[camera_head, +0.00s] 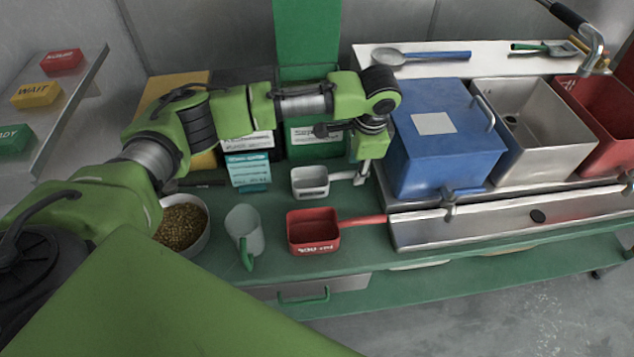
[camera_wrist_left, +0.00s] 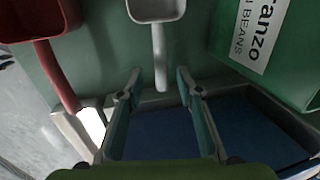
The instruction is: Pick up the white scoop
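The white scoop (camera_head: 310,182) lies on the green bench behind the red scoop, with its cup to the left and its handle to the right. It also shows at the top of the left wrist view (camera_wrist_left: 157,9), its handle pointing down the picture. My left gripper (camera_head: 362,178) is at the handle end of the scoop. In the left wrist view its two fingers (camera_wrist_left: 159,76) are open and apart. The handle's end lies between them, with a visible gap on each side. My right gripper is not in view.
A blue box (camera_head: 440,150) is close to the right of the gripper. A green bean package (camera_head: 312,138) stands behind.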

